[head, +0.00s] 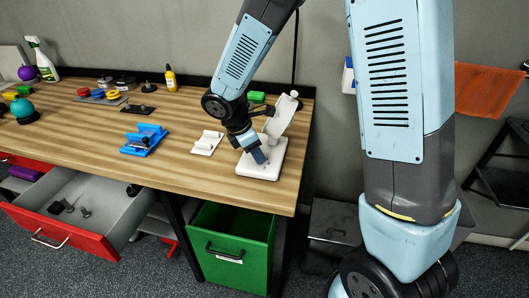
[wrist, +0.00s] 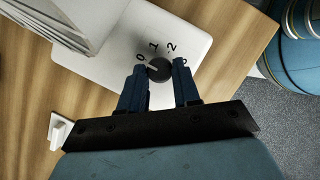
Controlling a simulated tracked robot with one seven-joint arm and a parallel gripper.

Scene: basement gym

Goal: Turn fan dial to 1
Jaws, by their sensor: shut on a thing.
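The white fan stands at the right end of the wooden workbench, with a flat base (head: 262,172) and a tilted upper part (head: 284,115). In the wrist view its base (wrist: 195,40) carries a round black dial (wrist: 159,69), ringed by the numbers 0, 1, 2 and a partly covered one at the right. A short pale mark on the dial points left, towards the 0 side; its exact setting is hard to tell. My gripper (head: 260,156) reaches down onto the base. In the wrist view its two blue fingers (wrist: 159,75) are shut on the dial, one on each side.
A white switch-like piece (head: 207,143) and a blue holder (head: 144,140) lie left of the fan. The bench front is clear.

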